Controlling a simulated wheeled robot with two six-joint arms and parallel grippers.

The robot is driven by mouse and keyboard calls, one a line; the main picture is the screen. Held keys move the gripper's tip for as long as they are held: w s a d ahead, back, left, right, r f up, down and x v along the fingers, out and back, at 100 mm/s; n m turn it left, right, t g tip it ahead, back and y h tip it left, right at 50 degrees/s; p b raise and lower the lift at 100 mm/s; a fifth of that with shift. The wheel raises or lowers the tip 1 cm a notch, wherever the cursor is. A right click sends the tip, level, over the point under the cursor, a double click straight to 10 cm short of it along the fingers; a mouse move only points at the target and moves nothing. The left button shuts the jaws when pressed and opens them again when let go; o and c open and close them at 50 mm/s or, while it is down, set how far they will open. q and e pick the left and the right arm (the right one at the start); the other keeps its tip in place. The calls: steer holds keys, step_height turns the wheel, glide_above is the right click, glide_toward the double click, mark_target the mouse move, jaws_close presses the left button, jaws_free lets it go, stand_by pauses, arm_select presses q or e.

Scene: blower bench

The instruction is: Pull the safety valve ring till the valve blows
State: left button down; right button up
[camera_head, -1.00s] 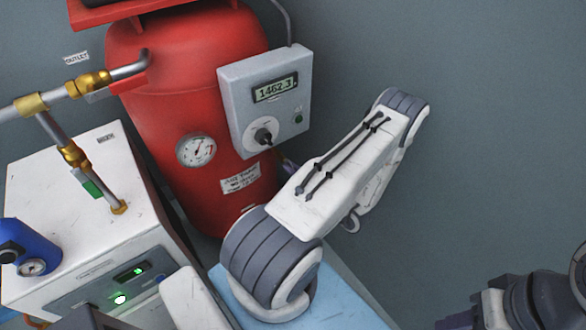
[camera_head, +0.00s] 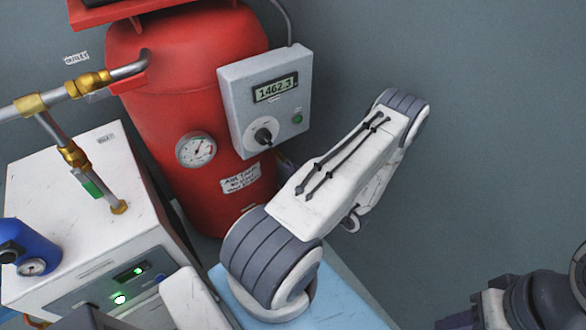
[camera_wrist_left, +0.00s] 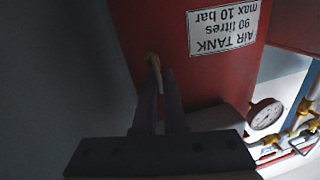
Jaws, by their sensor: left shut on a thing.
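The red air tank (camera_head: 180,80) stands behind the bench, with a round pressure gauge (camera_head: 196,149) on its front. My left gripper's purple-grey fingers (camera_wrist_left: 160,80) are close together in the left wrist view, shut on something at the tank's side. A small brass part (camera_wrist_left: 152,59), apparently of the safety valve, shows at the fingertips. The ring itself is too small and dark to make out. In the head view my left arm and the grey box hide most of this gripper; only a sliver (camera_head: 286,161) shows. My right gripper's fingers are not visible.
A grey meter box (camera_head: 265,100) reading 1462.3 hangs before the tank. A white machine (camera_head: 70,220) with brass-fitted pipes (camera_head: 72,155) and a blue regulator (camera_head: 28,246) stand at left. Part of my right arm shows at lower right. The wall side at right is clear.

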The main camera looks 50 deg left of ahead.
arm_select(q)
steer(key=shift+r, duration=0.1)
steer(key=shift+s+d, duration=0.1)
steer(key=shift+d, duration=0.2)
steer(key=c, duration=1)
jaws_free()
steer(key=d, duration=1)
steer(key=shift+w+d+p, duration=0.25)
steer(key=shift+w+p, duration=0.05)
steer(key=shift+w, duration=0.15)
